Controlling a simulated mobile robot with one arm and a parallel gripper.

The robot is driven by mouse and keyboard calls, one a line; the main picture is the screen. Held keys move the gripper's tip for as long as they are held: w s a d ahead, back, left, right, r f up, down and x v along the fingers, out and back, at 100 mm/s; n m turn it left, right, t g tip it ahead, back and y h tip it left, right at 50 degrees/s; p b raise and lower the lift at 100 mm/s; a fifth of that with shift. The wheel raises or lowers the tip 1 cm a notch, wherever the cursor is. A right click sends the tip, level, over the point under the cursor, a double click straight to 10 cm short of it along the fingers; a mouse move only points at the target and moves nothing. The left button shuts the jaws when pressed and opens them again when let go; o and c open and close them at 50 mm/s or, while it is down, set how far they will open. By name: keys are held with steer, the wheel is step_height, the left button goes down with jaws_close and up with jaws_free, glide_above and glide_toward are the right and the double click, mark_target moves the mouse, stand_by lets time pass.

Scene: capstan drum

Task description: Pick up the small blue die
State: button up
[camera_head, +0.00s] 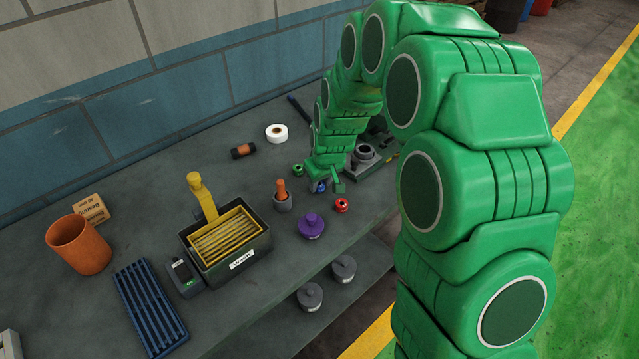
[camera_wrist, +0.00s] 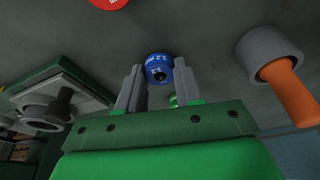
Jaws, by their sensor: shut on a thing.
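The small blue die (camera_wrist: 159,68) is a short blue cylinder with white lettering and a dark centre hole. In the wrist view it sits between the two fingers of my gripper (camera_wrist: 158,84), near their tips. My gripper is shut on it. In the head view the die (camera_head: 320,186) shows as a small blue spot at my gripper (camera_head: 326,186), low over the bench, partly hidden by the fingers. I cannot tell whether it touches the bench.
A red die (camera_head: 342,205) and a green die (camera_head: 298,169) are close by. A grey holder with an orange-handled tool (camera_head: 282,197) and a purple weight (camera_head: 311,225) stand left of my gripper. A grey ring-topped fixture (camera_head: 364,153) is to the right.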

mark_target(320, 185)
steer(key=shift+r, duration=0.45)
steer(key=shift+v, duration=1.2)
steer(key=s+d+r, duration=0.3)
steer(key=s+r, duration=0.6)
steer(key=s, duration=0.4)
steer(key=shift+d+r, duration=0.25)
steer(key=shift+d, duration=0.1)
